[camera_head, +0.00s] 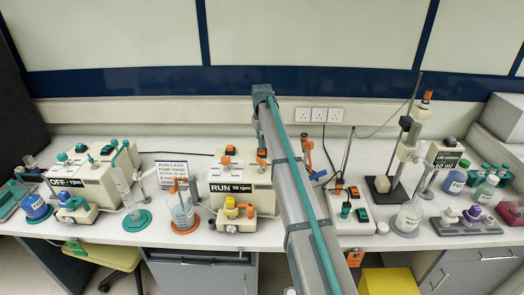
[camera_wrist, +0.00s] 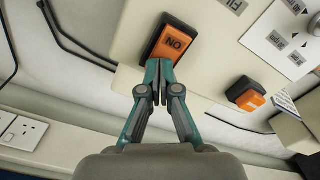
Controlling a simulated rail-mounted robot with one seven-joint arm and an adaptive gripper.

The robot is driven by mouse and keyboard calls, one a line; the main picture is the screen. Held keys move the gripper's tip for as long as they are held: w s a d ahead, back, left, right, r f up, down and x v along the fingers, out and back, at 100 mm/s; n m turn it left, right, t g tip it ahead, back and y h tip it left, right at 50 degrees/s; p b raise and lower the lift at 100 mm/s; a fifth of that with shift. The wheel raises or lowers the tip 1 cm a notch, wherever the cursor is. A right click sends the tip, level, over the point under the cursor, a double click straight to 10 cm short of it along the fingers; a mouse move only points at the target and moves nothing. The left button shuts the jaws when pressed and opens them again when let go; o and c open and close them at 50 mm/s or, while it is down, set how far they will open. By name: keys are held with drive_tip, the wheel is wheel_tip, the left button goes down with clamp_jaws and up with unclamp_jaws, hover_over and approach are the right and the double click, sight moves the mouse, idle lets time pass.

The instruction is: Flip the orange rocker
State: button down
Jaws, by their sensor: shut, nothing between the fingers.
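In the wrist view an orange rocker (camera_wrist: 176,44) with a dark frame sits on a cream housing. Its "ON" lettering appears upside down. My gripper (camera_wrist: 160,82) has teal fingers closed together and empty. Its tips are at the rocker's lower edge in that picture; whether they touch it I cannot tell. A second orange rocker (camera_wrist: 246,94) lies to the right. In the head view an orange switch (camera_head: 261,152) shows on top of the RUN unit (camera_head: 243,190), just left of my arm.
Wall sockets (camera_head: 318,115) are behind the bench. Dark cables (camera_wrist: 65,35) run along the left of the wrist view.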

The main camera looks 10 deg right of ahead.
drive_tip(key=shift+r+p, duration=1.7)
drive_tip(key=shift+r, duration=1.75)
